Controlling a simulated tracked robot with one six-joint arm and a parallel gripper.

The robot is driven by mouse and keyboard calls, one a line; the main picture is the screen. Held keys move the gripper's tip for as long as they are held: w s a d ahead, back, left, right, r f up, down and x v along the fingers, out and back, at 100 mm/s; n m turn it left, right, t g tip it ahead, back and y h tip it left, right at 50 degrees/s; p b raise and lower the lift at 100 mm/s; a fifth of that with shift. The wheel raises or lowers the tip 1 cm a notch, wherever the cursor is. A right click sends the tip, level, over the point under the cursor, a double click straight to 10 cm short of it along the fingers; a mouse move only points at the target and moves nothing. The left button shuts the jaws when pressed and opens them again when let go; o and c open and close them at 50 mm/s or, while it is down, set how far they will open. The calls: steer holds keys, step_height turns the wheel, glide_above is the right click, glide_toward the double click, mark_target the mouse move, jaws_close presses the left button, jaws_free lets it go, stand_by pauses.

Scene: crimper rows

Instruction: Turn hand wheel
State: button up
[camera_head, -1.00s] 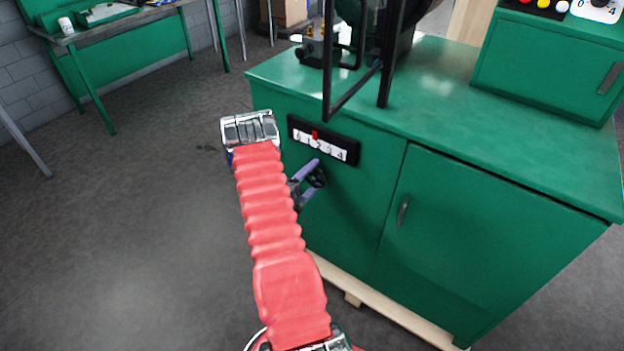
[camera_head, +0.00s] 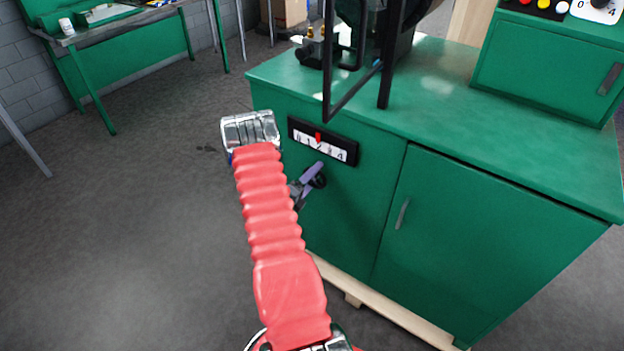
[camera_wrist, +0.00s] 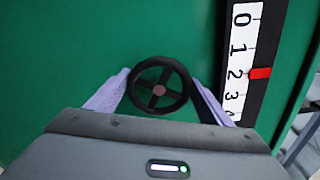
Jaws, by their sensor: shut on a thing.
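The hand wheel (camera_wrist: 159,86) is a small black ring with spokes and a brownish hub on the green cabinet front. My gripper (camera_wrist: 160,80) has a lilac finger on each side of the wheel and is shut on it. In the head view, my gripper (camera_head: 319,172) is at the cabinet front, partly hidden by my red arm, and the wheel is mostly hidden. The scale (camera_head: 323,142) is a black-framed strip above the wheel. In the wrist view, the red pointer (camera_wrist: 260,73) stands beside the 2.
The green cabinet (camera_head: 470,235) has a door with a handle right of the wheel. A machine with a black frame (camera_head: 385,60) stands on its top, with a control box (camera_head: 545,65) at right. Open floor (camera_head: 130,240) lies to the left.

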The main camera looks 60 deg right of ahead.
steer(key=o, duration=0.7)
steer(key=shift+s+f, duration=0.1)
steer(key=shift+f, duration=0.1)
steer(key=o, duration=0.3)
steer(key=shift+r, duration=0.1)
steer(key=shift+o, duration=0.2)
steer(key=w+a, duration=0.2)
steer(key=a, duration=1.1)
steer(key=shift+w+a, duration=0.15)
steer(key=shift+a, duration=0.15)
